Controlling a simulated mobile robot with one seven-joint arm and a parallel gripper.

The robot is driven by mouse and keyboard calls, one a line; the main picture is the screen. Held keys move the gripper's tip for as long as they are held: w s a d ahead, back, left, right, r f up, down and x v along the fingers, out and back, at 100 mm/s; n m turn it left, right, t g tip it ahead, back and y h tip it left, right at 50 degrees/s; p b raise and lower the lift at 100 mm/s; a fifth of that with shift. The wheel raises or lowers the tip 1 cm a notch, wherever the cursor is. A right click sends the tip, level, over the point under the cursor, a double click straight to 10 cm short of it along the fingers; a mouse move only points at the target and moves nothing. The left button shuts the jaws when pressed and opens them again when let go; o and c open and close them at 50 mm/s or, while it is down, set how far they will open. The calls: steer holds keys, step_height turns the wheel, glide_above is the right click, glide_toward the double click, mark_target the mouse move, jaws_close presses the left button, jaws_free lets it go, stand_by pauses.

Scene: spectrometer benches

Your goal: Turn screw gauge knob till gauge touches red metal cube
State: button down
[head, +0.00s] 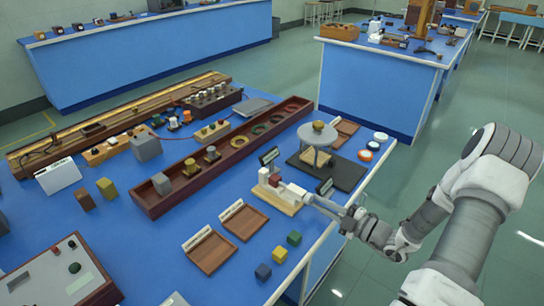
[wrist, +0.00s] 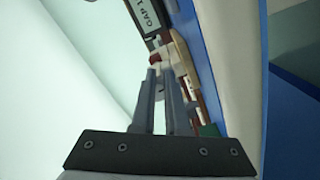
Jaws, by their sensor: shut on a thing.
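The screw gauge (head: 292,190) is a pale grey-white device on a light wooden base (head: 288,208), near the right side of the blue bench. The small red metal cube (head: 275,180) sits between a white upright block (head: 263,176) and the gauge. Whether the gauge touches the cube is too small to tell. My gripper (head: 308,198) reaches in from the right and is shut on the gauge's knob, which the fingers mostly hide. In the wrist view, the fingers (wrist: 160,72) are close together, with a red part (wrist: 154,59) just beyond them.
Behind the gauge are a small sign (head: 269,156) and a round grey stand (head: 316,137) on a dark board. Wooden trays (head: 243,221) and coloured cubes (head: 279,255) lie in front. A long dark-red box (head: 150,207) lies to the left. The bench edge is close on the right.

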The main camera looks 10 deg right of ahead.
steer(key=shift+a, duration=0.4)
steer(key=shift+d+f, duration=0.2)
steer(key=shift+d, duration=0.1)
steer(key=p+v, duration=0.2)
steer(key=v, duration=0.4)
steer(key=shift+d, duration=0.2)
steer(key=shift+w+d+f, duration=0.1)
steer(key=w+a+r+n+b, duration=0.1)
steer(key=n+b, duration=0.3)
steer(key=b, duration=0.1)
steer(key=w+a+r+n+b, duration=0.1)
steer(key=r+n+b, duration=0.1)
steer(key=n+b, duration=0.2)
steer(key=w+a+r+n+b, duration=0.1)
steer(key=n+b, duration=0.3)
steer(key=b, duration=0.2)
steer(key=shift+w+r, duration=0.2)
steer(key=shift+w, duration=0.2)
steer(key=shift+w+a+f, duration=0.1)
steer(key=shift+w+a, duration=0.3)
steer(key=shift+w, duration=0.1)
